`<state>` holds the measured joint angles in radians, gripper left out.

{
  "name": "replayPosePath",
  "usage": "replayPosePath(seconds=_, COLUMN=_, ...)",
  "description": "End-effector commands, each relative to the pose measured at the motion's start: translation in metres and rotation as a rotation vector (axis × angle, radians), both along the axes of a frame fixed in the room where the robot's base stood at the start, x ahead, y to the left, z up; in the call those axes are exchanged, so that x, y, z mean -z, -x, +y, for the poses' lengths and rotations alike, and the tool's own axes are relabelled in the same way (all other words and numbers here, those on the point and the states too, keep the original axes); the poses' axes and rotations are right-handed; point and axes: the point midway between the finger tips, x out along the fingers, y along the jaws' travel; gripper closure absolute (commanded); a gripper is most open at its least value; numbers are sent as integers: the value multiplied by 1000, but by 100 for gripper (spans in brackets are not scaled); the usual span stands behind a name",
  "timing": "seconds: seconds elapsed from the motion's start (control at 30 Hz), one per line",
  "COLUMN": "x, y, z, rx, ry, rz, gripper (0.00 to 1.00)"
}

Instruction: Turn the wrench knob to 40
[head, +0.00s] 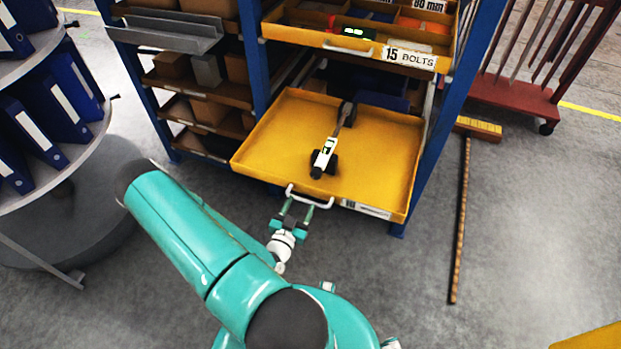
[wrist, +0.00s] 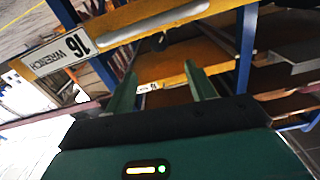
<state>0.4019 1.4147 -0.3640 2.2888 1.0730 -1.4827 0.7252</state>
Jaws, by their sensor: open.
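The wrench (head: 324,155) lies in the pulled-out yellow drawer (head: 265,150). It has a white body with a small green display, a slim grey-brown shaft and black parts at both ends. Which black part is the knob, and any number on the display, are too small to tell. My gripper (head: 298,205) is open and empty at the drawer's front, close to the pale handle (head: 325,206). In the wrist view my two green fingers (wrist: 160,68) stand apart with nothing between them.
The drawer front shows a "16 WRENCH" label (wrist: 70,50) in the wrist view. A "15 BOLTS" drawer (head: 350,48) sits above, overhanging the far part. A blue rack post (head: 432,140) stands right. A broom (head: 462,210) lies on the floor; blue binders (head: 50,105) stand left.

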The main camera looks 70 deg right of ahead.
Motion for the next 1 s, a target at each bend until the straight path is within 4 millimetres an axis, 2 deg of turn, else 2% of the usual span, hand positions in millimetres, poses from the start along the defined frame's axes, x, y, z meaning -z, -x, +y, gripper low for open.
replayPosePath(seconds=0.4, x=0, y=9, z=-80, rx=6, ry=0, rz=-3, gripper=45)
replayPosePath(seconds=0.6, x=0, y=11, z=-112, rx=3, ry=-2, rz=-3, gripper=45)
replayPosePath(seconds=0.77, x=0, y=12, z=-123, rx=1, ry=-3, rz=-2, gripper=45)
replayPosePath(seconds=1.0, x=0, y=12, z=-125, rx=0, ry=-4, rz=-2, gripper=45)
